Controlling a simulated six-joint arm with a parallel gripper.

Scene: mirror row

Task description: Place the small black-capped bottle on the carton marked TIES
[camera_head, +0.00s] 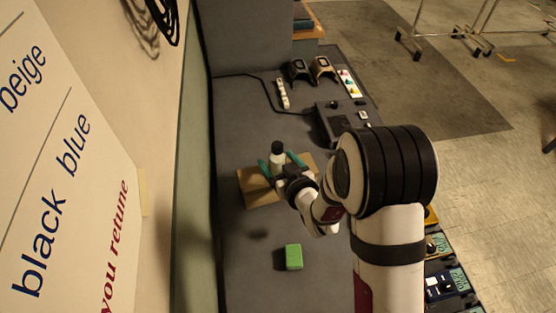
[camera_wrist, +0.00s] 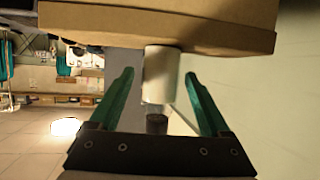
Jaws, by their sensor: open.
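The small bottle (camera_head: 277,161) is white with a black cap and is upright over the brown carton (camera_head: 253,193). In the wrist view, which looks inverted, the white bottle (camera_wrist: 160,75) has its base at the edge of the carton (camera_wrist: 90,24) and appears to stand on it. Its black cap (camera_wrist: 156,124) points toward my gripper's palm. My gripper (camera_head: 277,163) has its two green fingers spread on either side of the bottle. The wrist view shows gaps between the bottle and both fingers. No marking on the carton is readable.
A green block (camera_head: 293,257) lies on the grey surface in front of the carton. A dark device (camera_head: 334,122), a white strip (camera_head: 283,93) and two small dark-faced items (camera_head: 311,70) sit farther back. A lettered board (camera_head: 60,170) is at the left.

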